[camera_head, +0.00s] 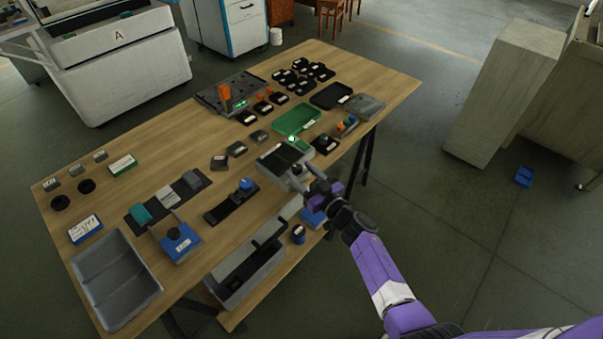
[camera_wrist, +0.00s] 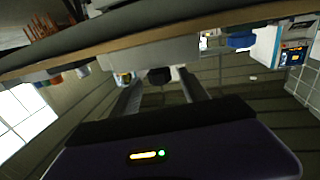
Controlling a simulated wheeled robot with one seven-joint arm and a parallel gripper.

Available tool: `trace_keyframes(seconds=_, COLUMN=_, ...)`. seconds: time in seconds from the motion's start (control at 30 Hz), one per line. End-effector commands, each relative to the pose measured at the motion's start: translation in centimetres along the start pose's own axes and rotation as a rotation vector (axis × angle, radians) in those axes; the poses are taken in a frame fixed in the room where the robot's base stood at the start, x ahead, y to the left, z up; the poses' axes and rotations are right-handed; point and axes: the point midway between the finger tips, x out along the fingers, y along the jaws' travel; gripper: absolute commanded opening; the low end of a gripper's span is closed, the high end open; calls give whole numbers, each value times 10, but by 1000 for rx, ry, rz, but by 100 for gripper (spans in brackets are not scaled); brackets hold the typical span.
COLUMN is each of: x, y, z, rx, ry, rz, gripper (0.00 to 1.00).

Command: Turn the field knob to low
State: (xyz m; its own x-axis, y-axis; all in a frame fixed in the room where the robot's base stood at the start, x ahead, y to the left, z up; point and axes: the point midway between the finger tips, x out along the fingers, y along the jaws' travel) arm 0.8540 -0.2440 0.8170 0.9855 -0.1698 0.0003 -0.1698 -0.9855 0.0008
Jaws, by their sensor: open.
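A grey box-shaped device (camera_head: 270,163) with a dark top panel and a lit green lamp (camera_head: 291,138) at its back stands at the table's right edge. I take it to carry the field knob. My gripper (camera_head: 298,178) is at its near side and hides part of that face. In the wrist view the picture looks upside down, and a dark knob (camera_wrist: 159,75) sticks out from a grey face (camera_wrist: 155,53). The open fingers of my gripper (camera_wrist: 158,80) lie on either side of it; contact cannot be told. The knob's setting and any marks are not readable.
The wooden table (camera_head: 140,185) holds blue-knobbed fixtures (camera_head: 180,242), a green tray (camera_head: 297,120), several small black blocks and a grey tray (camera_head: 115,282).

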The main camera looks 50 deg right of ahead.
Motion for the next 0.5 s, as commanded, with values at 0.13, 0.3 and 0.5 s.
trace_keyframes(seconds=0.13, x=4, y=0, z=1, rx=1, ry=-2, rz=0, gripper=52)
trace_keyframes(seconds=0.3, x=4, y=0, z=0, rx=1, ry=-1, rz=0, gripper=52)
trace_keyframes(seconds=0.5, x=3, y=0, z=0, rx=1, ry=-1, rz=0, gripper=15)
